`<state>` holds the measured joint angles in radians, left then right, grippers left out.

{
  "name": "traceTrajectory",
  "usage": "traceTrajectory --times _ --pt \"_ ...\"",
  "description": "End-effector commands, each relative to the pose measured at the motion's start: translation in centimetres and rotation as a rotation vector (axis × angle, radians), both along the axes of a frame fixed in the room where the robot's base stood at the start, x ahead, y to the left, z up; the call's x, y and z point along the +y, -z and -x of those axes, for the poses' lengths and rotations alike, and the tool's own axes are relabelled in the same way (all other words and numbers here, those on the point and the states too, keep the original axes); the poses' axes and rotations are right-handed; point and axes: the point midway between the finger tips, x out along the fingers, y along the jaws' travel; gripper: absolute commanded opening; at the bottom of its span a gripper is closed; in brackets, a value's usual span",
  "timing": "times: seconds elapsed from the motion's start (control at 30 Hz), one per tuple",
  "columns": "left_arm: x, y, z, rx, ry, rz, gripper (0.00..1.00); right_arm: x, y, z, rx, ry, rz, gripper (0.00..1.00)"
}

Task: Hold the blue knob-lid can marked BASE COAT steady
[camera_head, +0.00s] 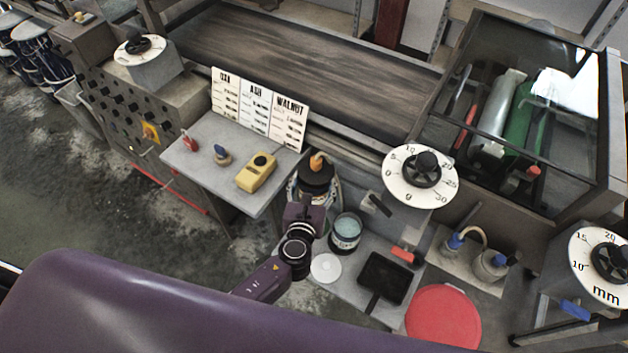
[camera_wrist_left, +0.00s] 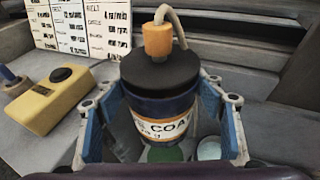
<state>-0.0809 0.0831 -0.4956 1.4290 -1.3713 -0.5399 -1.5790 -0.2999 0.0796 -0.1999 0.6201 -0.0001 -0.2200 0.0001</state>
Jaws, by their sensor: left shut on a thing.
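The can (camera_wrist_left: 160,128) has a dark blue body, a black lid and an orange knob-like fitting on top. Its white and orange label reads "COA", with the rest cut off or too small. A pale hose rises from the orange fitting in the wrist view. In the head view the can's black lid (camera_head: 316,176) shows above my left gripper (camera_head: 314,198). My left gripper is shut on the can, with a blue-padded finger at either side in the wrist view. The can looks upright. My right gripper is not in view.
An open can of light blue liquid (camera_head: 346,229) stands close to my gripper. A white disc (camera_head: 325,267), a black tray (camera_head: 382,277) and a red round lid (camera_head: 443,318) lie nearby. A yellow device (camera_head: 257,172) sits on the grey side table (camera_head: 205,165), before sample cards (camera_head: 258,108).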

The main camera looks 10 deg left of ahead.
Motion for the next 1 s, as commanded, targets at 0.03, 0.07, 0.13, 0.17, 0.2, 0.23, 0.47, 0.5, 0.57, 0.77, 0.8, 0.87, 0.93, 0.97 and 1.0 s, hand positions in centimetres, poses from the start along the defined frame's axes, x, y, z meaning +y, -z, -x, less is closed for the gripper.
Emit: traceTrajectory --times 0.03,0.07,0.13,0.17,0.2,0.23,0.47,0.5,0.57,0.77,0.8,0.87,0.93,0.97,1.0 --pt "0.0 0.1 -0.2 -0.006 0.0 0.0 0.04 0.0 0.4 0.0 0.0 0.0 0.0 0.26" --pt "0.0 0.2 -0.2 -0.006 0.001 0.0 0.04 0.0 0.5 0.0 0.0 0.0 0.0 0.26" --pt "0.0 0.6 -0.2 -0.006 0.0 0.0 0.04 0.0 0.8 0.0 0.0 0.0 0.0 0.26" --pt "0.0 0.7 -0.2 -0.006 0.0 0.0 0.04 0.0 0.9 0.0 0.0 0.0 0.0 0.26" --pt "0.0 0.8 -0.2 -0.006 0.0 0.0 0.04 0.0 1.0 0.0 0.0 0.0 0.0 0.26" --pt "0.0 1.0 -0.2 -0.006 0.0 0.0 0.04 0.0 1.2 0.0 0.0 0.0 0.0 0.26" --pt "0.0 1.9 -0.2 -0.006 0.0 0.001 0.04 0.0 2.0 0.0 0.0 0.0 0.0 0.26" --pt "0.0 2.1 -0.2 -0.006 0.001 0.001 0.04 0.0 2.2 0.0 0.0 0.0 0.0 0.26" --pt "0.0 2.4 -0.1 -0.006 0.001 0.001 0.04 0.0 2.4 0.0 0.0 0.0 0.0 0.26" --pt "0.0 3.2 -0.2 -0.006 0.001 0.0 0.04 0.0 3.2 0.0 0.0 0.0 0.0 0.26" --pt "0.0 3.4 -0.2 -0.006 0.001 0.0 0.04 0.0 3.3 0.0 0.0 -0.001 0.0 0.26" --pt "0.0 3.6 -0.1 -0.006 0.001 0.0 0.04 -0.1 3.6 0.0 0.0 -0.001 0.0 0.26" --pt "0.0 3.9 -0.1 -0.006 0.001 0.0 0.04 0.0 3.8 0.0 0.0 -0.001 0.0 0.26" --pt "0.0 4.0 -0.1 -0.006 0.001 0.0 0.04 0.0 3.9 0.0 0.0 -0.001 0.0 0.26" --pt "0.0 4.2 -0.1 -0.006 0.001 0.0 0.04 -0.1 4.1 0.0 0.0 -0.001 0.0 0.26"
